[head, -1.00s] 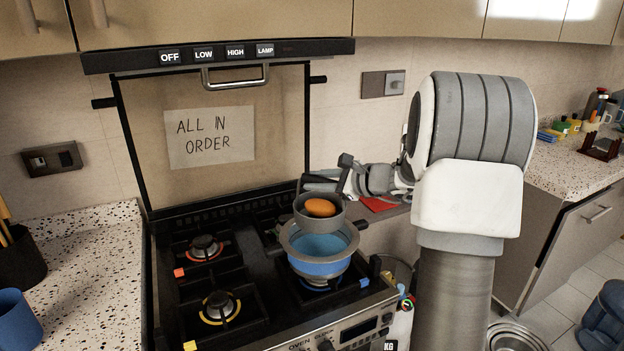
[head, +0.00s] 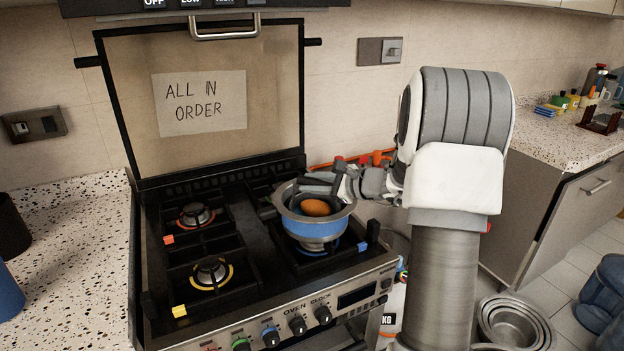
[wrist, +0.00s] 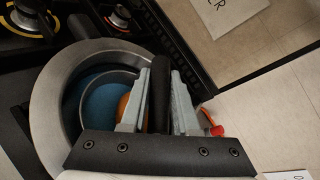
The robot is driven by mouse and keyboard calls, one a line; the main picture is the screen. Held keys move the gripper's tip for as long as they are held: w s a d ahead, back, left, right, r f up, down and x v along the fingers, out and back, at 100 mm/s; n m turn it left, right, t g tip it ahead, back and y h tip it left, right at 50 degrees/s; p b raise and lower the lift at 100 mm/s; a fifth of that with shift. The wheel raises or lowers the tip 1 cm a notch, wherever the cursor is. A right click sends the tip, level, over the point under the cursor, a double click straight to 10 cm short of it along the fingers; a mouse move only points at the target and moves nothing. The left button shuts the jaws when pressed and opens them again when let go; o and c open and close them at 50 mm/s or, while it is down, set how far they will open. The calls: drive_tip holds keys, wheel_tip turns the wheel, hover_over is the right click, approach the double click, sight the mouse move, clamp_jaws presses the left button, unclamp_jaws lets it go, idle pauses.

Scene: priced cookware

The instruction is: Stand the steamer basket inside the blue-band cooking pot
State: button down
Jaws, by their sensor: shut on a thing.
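The blue-band cooking pot (head: 318,230) stands on the front right burner; its wide grey rim (wrist: 47,95) and blue inside show in the wrist view. The steamer basket, a small grey vessel with a dark upright handle (wrist: 160,95), holds an orange-brown rounded thing (head: 315,208). The basket is now within the pot's rim, upright as far as I see. My gripper (head: 322,184) is shut on the basket's handle, over the pot's back edge. The gripper fingers hide part of the basket, and I cannot tell whether its base touches the pot's bottom.
The stove's left burners (head: 211,271) are empty. A speckled counter (head: 75,260) lies to the left. The raised stove lid (head: 205,100) with a paper note stands behind. Nested metal bowls (head: 515,325) are low at the right.

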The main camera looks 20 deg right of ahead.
idle(0.4)
drive_tip(key=c, duration=0.6)
unclamp_jaws()
drive_tip(key=shift+o, duration=0.3)
drive_tip(key=shift+f, duration=0.1)
drive_tip(key=o, duration=0.4)
drive_tip(key=shift+o, duration=0.2)
drive_tip(key=v, duration=1.7)
drive_tip(key=shift+s, duration=0.2)
drive_tip(key=shift+d, duration=0.1)
